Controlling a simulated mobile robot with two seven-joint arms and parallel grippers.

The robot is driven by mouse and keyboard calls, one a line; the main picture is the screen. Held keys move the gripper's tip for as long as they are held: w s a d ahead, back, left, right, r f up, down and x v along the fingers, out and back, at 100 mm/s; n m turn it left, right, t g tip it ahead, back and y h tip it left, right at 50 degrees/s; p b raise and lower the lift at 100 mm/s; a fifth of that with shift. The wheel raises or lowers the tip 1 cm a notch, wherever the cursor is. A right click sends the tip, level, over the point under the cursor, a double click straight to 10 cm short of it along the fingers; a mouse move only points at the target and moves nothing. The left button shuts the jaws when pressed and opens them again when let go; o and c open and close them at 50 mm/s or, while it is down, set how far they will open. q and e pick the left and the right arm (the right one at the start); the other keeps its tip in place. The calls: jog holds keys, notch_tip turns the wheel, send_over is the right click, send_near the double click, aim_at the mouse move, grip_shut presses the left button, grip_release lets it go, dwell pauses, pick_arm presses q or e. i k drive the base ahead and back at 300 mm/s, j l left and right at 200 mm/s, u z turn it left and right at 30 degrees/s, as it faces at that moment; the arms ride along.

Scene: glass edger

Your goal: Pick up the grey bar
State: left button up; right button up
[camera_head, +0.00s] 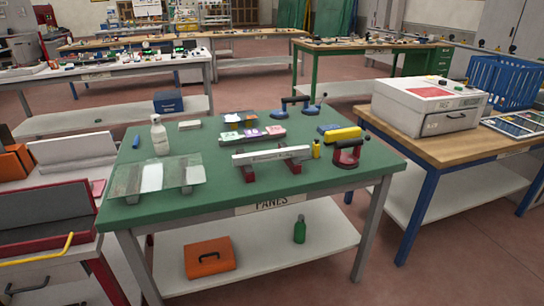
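A long light-grey bar (268,155) lies across two dark red supports near the front middle of the green-topped table (222,198). Its long side runs left to right, and its ends stick out a little past the supports. Dark marks show on its front face, too small to read. Nothing is holding it. Neither of my grippers is in view.
Left of the bar are glass panes (128,181) and a spray bottle (159,136). Behind it are coloured packets (250,133).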

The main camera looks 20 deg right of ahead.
aim_at(263, 156)
jog(key=i+l+u, duration=0.1)
jog(key=l+u, duration=0.15)
jog(key=l, duration=0.15)
jog(key=i+l+u, duration=0.2)
jog(key=l, duration=0.2)
jog(key=l+u, duration=0.25)
jog(key=l, duration=0.15)
